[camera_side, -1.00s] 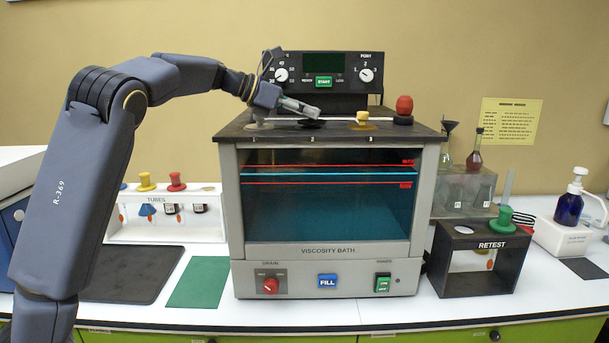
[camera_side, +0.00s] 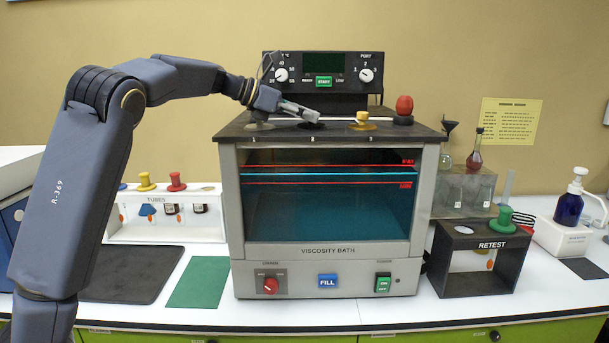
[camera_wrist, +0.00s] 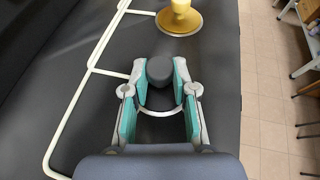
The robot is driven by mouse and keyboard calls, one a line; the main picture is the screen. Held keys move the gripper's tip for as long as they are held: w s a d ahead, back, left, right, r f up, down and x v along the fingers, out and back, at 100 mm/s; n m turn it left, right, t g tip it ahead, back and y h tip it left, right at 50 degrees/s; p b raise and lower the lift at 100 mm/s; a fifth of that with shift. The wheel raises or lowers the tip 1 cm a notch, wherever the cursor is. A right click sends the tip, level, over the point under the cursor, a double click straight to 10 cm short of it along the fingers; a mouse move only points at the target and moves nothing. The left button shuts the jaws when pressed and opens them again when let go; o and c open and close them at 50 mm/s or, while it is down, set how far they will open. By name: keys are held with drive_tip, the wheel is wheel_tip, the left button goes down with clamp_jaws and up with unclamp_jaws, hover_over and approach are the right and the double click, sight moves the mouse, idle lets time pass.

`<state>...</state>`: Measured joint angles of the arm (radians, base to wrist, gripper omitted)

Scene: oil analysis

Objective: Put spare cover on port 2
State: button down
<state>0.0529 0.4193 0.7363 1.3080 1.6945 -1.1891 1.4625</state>
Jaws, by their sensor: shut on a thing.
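My gripper (camera_side: 315,115) is over the middle of the viscosity bath's top, above the front label 2 (camera_side: 312,139). In the wrist view its teal-padded fingers (camera_wrist: 160,66) are shut on a dark grey round knob (camera_wrist: 159,72), the cover's handle. In the side view a dark disc (camera_side: 311,125) shows under the fingertips, at or just above port 2. I cannot tell whether the cover touches the top. A white ring arc (camera_wrist: 160,114) shows on the top between the fingers. The port opening is hidden.
A yellow-knobbed cover (camera_side: 362,122) sits at port 3, also in the wrist view (camera_wrist: 180,18). A grey flange (camera_side: 257,126) is at port 1. A red knob (camera_side: 404,105) stands on a black base at back right. The control panel (camera_side: 323,72) rises behind.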

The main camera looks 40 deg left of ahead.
drive_tip(key=c, duration=0.8)
unclamp_jaws()
drive_tip(key=shift+c, duration=0.2)
drive_tip(key=v, duration=1.2)
